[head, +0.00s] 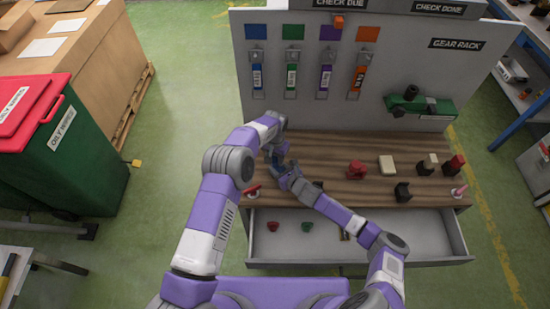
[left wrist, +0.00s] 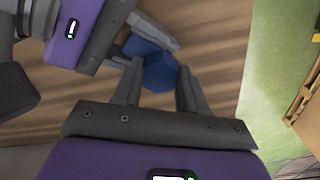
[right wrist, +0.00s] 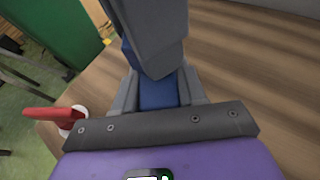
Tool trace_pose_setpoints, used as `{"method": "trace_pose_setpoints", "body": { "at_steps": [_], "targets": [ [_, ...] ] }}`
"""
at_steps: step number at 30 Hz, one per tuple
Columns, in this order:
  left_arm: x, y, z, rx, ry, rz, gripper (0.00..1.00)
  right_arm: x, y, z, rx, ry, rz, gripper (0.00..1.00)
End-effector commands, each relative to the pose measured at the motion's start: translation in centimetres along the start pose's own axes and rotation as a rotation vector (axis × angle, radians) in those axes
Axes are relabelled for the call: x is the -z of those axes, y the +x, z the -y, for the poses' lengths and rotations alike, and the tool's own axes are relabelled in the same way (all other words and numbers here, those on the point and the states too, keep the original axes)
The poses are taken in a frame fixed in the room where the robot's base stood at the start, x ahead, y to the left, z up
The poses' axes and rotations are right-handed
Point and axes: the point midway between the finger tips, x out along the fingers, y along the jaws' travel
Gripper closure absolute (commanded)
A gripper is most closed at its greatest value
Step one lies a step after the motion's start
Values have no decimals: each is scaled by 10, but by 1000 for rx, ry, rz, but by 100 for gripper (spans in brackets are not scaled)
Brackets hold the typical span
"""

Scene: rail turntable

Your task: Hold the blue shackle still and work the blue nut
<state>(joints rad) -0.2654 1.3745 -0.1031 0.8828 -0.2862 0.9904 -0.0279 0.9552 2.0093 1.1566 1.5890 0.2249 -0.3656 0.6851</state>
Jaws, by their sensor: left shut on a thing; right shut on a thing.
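The blue nut (left wrist: 160,72), a six-sided piece, sits between the fingers of my left gripper (left wrist: 160,88) in the left wrist view. The blue shackle (left wrist: 137,44) shows behind it, partly covered by the fingers of my right gripper. In the right wrist view my right gripper (right wrist: 159,88) is shut on the blue shackle (right wrist: 158,95), and my left gripper covers its upper part. In the head view both grippers meet over the left part of the wooden bench top, and the blue parts are mostly hidden.
An open drawer (head: 400,250) below the bench top holds a red piece (head: 273,226) and a green piece (head: 307,227). A red part (head: 356,169), a cream block (head: 387,165) and dark blocks stand to the right. A board with coloured tags (head: 340,100) rises behind.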

Motion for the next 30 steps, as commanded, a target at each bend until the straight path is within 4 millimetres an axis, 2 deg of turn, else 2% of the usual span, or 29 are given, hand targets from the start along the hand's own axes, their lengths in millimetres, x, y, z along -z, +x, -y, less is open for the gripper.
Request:
{"method": "trace_pose_setpoints", "body": {
  "at_steps": [9,13,23,30],
  "targets": [
    [0,0,-1,2,-406,-1,95,1,0,0,1,0,-1,100],
    [0,0,-2,1,-478,-1,95,1,0,0,1,0,-1,100],
    [0,0,-2,1,-508,0,95,1,0,0,1,1,-1,100],
    [1,0,-3,1,-814,-1,95,1,0,0,1,1,-1,100]
  ]
}}
